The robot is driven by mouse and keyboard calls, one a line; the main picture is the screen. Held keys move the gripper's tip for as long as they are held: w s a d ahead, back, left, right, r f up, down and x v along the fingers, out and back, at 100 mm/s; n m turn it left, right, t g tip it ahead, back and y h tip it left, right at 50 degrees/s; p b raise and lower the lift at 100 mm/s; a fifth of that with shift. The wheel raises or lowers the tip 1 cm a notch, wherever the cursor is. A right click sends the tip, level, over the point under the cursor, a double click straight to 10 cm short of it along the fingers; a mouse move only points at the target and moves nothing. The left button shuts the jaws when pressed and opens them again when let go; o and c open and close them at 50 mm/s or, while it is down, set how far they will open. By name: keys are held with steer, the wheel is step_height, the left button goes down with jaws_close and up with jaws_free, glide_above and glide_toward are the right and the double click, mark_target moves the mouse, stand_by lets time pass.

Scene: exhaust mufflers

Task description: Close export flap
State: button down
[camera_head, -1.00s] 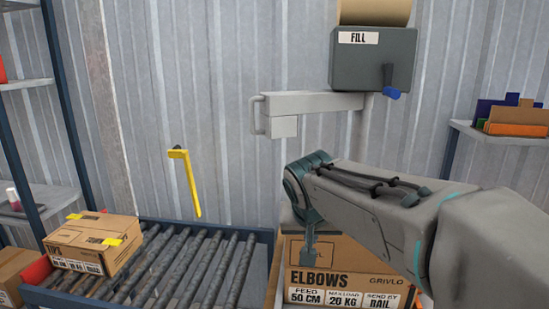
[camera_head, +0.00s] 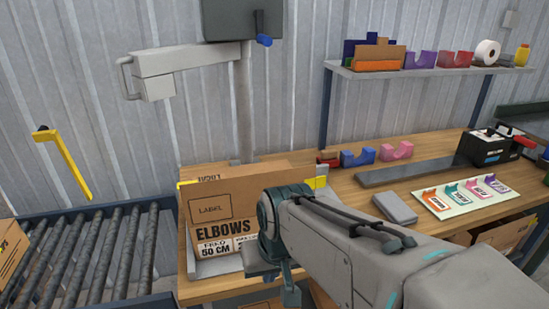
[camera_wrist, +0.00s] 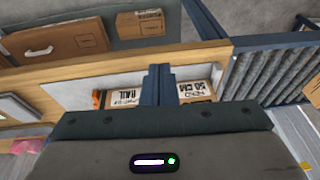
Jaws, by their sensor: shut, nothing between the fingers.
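A brown carton marked ELBOWS (camera_head: 222,222) stands on the wooden bench in the head view, with its printed front towards me. Upright cardboard panels show at its top, one with a LABEL frame and one behind with partly readable print. I cannot read the word export on any flap. My gripper (camera_head: 290,292) points down in front of the carton's right part, and my arm hides that part. In the wrist view, my fingers (camera_wrist: 160,84) are together and empty, over the carton's printed face (camera_wrist: 195,92). I cannot tell whether they touch it.
A roller conveyor (camera_head: 88,255) lies left, with a yellow lever (camera_head: 64,162) above it. A grey arm fixture (camera_head: 170,65) hangs over the carton. Coloured holders (camera_head: 358,157), a grey block (camera_head: 394,207) and a sample card (camera_head: 465,197) occupy the bench at right.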

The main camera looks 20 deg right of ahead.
steer(key=w+d+r+m+t+h+p, duration=0.1)
steer(key=w+d+r+m+t, duration=0.3)
steer(key=d+m, duration=0.6)
steer(key=w+d+r+m+t+h+p, duration=0.15)
steer(key=w+d+r+m, duration=0.3)
steer(key=d+m, duration=0.6)
steer(key=n, duration=0.3)
glide_toward(322, 184)
step_height(322, 184, down, 4)
steer(key=w, duration=0.2)
steer(key=shift+w+d+f+m+y, duration=0.15)
steer(key=shift+w+d+y, duration=0.1)
steer(key=shift+w, duration=0.25)
steer(key=shift+w+d+f+m+y, duration=0.1)
steer(key=shift+w+d+y, duration=0.15)
steer(key=shift+w, duration=0.25)
steer(key=shift+d+r+p, duration=0.1)
steer(key=shift+r+p, duration=0.05)
steer(key=shift+p, duration=0.45)
